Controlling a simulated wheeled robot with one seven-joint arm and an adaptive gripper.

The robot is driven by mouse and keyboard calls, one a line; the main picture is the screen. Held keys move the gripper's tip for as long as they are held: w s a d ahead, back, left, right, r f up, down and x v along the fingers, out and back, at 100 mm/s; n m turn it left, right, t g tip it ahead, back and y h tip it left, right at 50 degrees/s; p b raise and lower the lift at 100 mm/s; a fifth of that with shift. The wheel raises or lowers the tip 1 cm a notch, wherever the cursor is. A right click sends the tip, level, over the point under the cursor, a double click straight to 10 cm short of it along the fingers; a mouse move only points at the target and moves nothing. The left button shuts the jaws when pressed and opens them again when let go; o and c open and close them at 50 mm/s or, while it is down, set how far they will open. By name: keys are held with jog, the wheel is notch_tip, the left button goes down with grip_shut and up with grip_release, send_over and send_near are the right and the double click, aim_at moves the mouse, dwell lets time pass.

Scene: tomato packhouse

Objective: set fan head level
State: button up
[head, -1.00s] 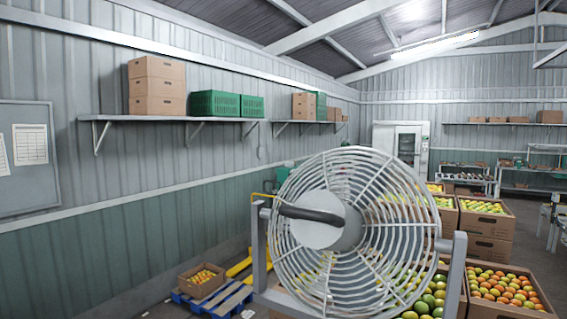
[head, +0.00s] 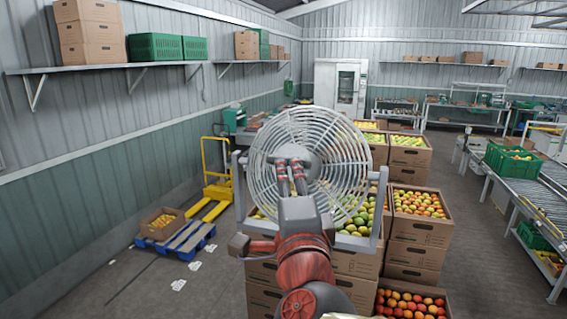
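The fan head (head: 345,150) is a round pale wire cage around a grey hub, held between two upright grey bracket arms, one at the left (head: 237,172) and one at the right (head: 381,205). In the head view my arm reaches up from the bottom. My gripper (head: 291,163) is at the hub, on the near side of the cage. Its two fingers point at the hub with a narrow gap between them. The dark handle on the hub is mostly hidden by the fingers, and I cannot tell whether they close on it. The exact tilt of the cage is unclear.
Stacked cartons of tomatoes (head: 408,233) stand behind and right of the fan. A blue pallet (head: 183,244) with a carton and a yellow pallet jack (head: 216,178) are on the floor at left. A roller conveyor (head: 535,195) runs at right.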

jog(key=w, duration=0.4)
jog(key=w+r+p, duration=0.1)
jog(key=w, duration=0.1)
jog(key=shift+w+a, duration=0.25)
jog(key=shift+w, duration=0.15)
jog(key=shift+c, duration=0.5)
jog(key=shift+f, duration=0.1)
grip_shut()
